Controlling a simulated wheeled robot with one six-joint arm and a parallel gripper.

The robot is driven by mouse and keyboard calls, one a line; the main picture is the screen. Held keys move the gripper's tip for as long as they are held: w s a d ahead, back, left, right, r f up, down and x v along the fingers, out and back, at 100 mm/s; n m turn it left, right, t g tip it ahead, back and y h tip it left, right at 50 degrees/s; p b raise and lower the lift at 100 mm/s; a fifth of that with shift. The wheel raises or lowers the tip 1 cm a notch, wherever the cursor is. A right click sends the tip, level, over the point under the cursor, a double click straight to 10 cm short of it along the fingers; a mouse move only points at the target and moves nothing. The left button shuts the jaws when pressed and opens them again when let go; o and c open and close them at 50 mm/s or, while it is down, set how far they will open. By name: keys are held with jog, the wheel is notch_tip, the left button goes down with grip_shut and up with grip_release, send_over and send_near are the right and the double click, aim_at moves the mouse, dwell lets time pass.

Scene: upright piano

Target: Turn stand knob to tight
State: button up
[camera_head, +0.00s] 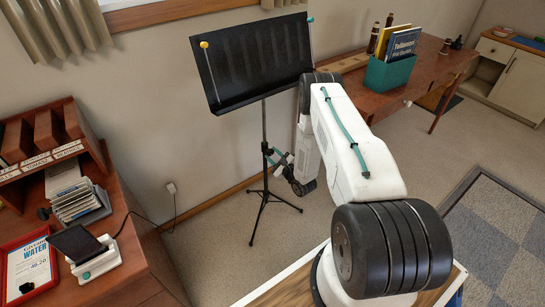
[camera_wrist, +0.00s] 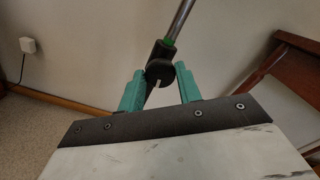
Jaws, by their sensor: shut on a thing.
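The black music stand (camera_head: 240,65) stands on a tripod by the wall. Its thin pole carries a dark knob (camera_wrist: 159,73) partway up, which shows between the teal fingers in the wrist view. My gripper (camera_wrist: 159,69) is shut on this knob, with one finger at each side. A pale line shows on the knob, pointing down and slightly left. The metal pole rises to the upper right above it, with a green ring just over the collar. In the head view my gripper (camera_head: 278,158) is at the pole below the desk plate; the knob is too small to make out there.
A wooden desk (camera_head: 420,85) with a teal book box (camera_head: 390,73) is behind my arm at right. A brown cabinet (camera_head: 150,268) with papers and a small device is at left. Open carpet lies around the tripod legs (camera_head: 262,205). A wall outlet (camera_wrist: 28,45) is at left.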

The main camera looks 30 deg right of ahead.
jog(key=shift+s+m, duration=0.1)
jog(key=shift+m, duration=0.5)
jog(key=o, duration=1)
jog(key=s, duration=0.7)
jog(key=shift+s+d, duration=0.15)
jog(key=shift+s, duration=0.2)
